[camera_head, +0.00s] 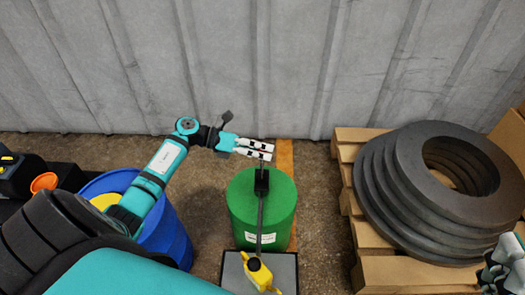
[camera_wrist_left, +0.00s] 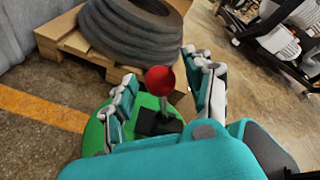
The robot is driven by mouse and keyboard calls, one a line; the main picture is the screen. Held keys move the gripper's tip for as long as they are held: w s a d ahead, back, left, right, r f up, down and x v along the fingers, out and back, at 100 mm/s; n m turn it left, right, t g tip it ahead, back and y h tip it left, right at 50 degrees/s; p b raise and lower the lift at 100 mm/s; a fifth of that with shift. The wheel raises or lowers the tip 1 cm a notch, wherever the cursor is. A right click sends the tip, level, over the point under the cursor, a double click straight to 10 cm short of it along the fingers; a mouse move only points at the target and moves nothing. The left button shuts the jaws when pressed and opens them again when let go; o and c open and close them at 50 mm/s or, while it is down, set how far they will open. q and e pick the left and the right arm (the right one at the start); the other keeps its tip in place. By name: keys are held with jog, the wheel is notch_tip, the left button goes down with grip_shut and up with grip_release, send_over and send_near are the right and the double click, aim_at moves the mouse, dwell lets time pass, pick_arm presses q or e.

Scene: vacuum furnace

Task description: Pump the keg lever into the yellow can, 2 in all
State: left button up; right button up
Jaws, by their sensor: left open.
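A green keg (camera_head: 245,205) stands on the floor with a black pump head (camera_head: 262,181) on top. A dark spout (camera_head: 260,222) runs from it toward the yellow can (camera_head: 258,275), which sits on a grey platform (camera_head: 232,268) in front of the keg. My left gripper (camera_head: 264,150) is open at the lever above the far side of the keg. In the left wrist view the lever's red knob (camera_wrist_left: 160,80) shows between the spread fingers; contact cannot be told. The knob is mostly hidden in the head view. My right gripper (camera_head: 505,268) is partly cut off at the right edge.
A blue barrel (camera_head: 172,238) stands left of the keg, under my left arm. Dark rings (camera_head: 385,200) are stacked on a wooden pallet (camera_head: 365,272) to the right. A corrugated wall (camera_head: 290,60) closes the back. Bare floor lies between keg and pallet.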

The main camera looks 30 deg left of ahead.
pick_arm(q)
jog(key=shift+d, duration=0.15)
jog(key=shift+c, duration=0.3)
grip_shut()
jog(key=shift+w, duration=0.1)
